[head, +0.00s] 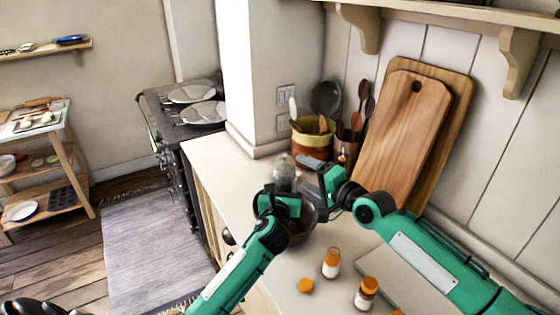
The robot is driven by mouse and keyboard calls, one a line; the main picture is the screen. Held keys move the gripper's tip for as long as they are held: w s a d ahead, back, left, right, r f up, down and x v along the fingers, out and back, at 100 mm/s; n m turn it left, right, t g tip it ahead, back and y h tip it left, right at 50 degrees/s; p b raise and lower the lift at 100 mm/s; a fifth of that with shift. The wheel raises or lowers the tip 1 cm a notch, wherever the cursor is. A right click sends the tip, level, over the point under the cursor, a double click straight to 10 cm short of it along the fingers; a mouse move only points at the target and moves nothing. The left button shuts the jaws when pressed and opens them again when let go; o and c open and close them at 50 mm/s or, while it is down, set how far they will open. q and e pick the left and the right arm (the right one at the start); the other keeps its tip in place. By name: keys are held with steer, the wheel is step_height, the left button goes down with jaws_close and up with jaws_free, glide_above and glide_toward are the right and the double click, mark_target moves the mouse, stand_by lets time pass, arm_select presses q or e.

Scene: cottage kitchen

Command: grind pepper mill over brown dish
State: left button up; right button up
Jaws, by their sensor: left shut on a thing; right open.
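The pepper mill (284,170) looks like a greyish, glassy upright body. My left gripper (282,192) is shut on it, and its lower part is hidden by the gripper. The brown dish (304,228) is a dark round bowl on the counter, just below the mill and mostly hidden behind my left gripper and wrist. My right gripper (314,168) is open, to the right of the mill's upper part, and appears empty. I cannot tell whether it touches the mill.
Small orange-capped jars (331,264) (367,294) and an orange lid (305,286) are on the front counter. A yellow-brown crock (311,143) and a utensil holder (346,148) stand behind the grippers. Wooden boards (405,135) lean on the wall at right. Clear counter (215,160) lies at left.

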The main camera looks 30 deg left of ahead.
mark_target(280, 160)
steer(key=w+a+m, duration=0.1)
steer(key=a+m, duration=0.2)
steer(key=m, duration=0.4)
steer(key=w+a+m+g+y, duration=0.1)
steer(key=a+m, duration=0.2)
steer(key=m, duration=0.4)
steer(key=w+a+f+m, duration=0.1)
steer(key=a+m, duration=0.3)
steer(key=m, duration=0.3)
steer(key=shift+w+a+m+y, duration=0.1)
steer(key=shift+w+m+y, duration=0.2)
steer(key=shift+w, duration=0.05)
steer(key=c, duration=1)
steer(key=shift+w+f+m+t, duration=0.1)
steer(key=shift+m+t, duration=0.3)
